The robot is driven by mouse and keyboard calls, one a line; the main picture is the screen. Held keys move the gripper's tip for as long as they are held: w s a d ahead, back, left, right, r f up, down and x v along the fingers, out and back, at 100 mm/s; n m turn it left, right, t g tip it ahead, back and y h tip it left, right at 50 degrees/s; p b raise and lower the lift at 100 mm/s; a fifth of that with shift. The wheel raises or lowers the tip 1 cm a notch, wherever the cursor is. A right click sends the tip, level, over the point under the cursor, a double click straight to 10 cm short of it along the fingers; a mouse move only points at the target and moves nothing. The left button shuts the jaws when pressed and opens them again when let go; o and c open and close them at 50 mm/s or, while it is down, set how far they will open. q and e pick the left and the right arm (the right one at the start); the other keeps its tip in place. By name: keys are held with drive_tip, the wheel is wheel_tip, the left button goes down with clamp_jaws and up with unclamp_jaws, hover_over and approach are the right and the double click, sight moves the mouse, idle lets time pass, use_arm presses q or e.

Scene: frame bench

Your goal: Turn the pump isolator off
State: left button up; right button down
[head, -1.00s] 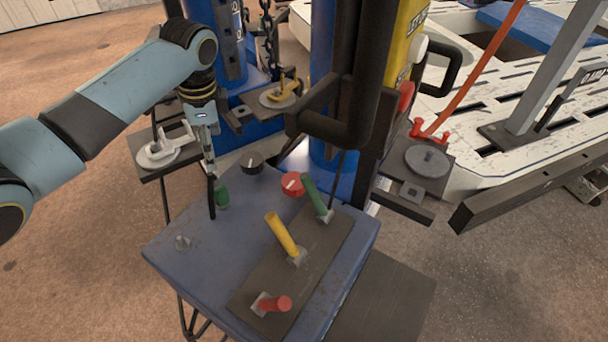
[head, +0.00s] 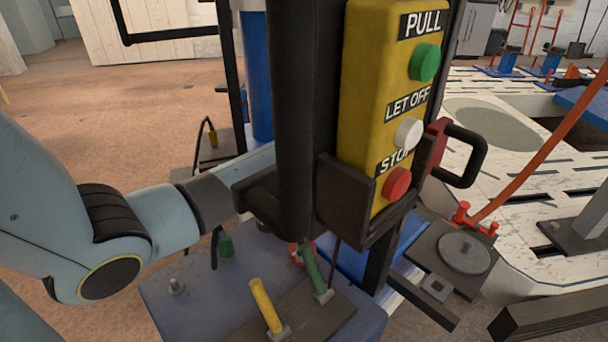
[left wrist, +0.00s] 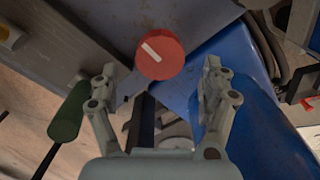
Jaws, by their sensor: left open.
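A red rotary knob (left wrist: 160,55) with a white bar mark shows in the left wrist view, between and just beyond my open left fingers. The bar slants from upper left to lower right. I cannot tell whether the fingers touch the knob. In the head view only a sliver of the red knob (head: 294,257) shows behind the green lever (head: 310,267). My left gripper (left wrist: 160,68) is open and empty; in the head view it is hidden behind the black post, with my left arm reaching in from the left. My right gripper is not in view.
The black post (head: 293,120) and yellow push-button box (head: 385,90) stand in front of my left gripper. A blue cylinder (left wrist: 235,95) lies close to the right finger.

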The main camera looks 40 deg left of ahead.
use_arm(q)
wheel_tip(320, 180, down, 3)
drive_tip(key=shift+r+b, duration=0.1)
drive_tip(key=shift+b, duration=0.2)
drive_tip(key=shift+f, duration=0.6)
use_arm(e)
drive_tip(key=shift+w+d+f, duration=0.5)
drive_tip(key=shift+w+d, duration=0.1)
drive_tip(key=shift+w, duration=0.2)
use_arm(q)
drive_tip(key=c, duration=1.2)
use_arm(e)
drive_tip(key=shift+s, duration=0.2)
use_arm(q)
drive_tip(key=shift+r, duration=0.1)
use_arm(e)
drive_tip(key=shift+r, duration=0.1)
